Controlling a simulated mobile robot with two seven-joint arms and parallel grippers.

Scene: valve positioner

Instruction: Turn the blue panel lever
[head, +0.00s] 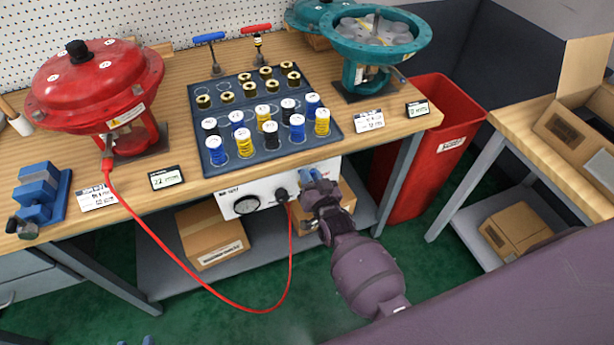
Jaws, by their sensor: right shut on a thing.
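The white panel (234,202) hangs under the front edge of the workbench, with a round gauge (246,205) and a black fitting. The blue panel lever (318,173) is at the panel's right end, largely hidden by my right gripper. My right gripper (314,183) reaches up to it from below right and is shut on it. The lever's exact angle is hard to see. Small blue-grey tips at the bottom edge, left of centre, look like my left gripper (136,341); it is mostly out of frame and far from the panel.
A red hose (185,269) runs from the red actuator (95,85) down and up to the panel's fitting, left of my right gripper. A dark tray (265,170) of springs and a teal housing (375,50) stand on the bench. A red bin (410,165) is to the right.

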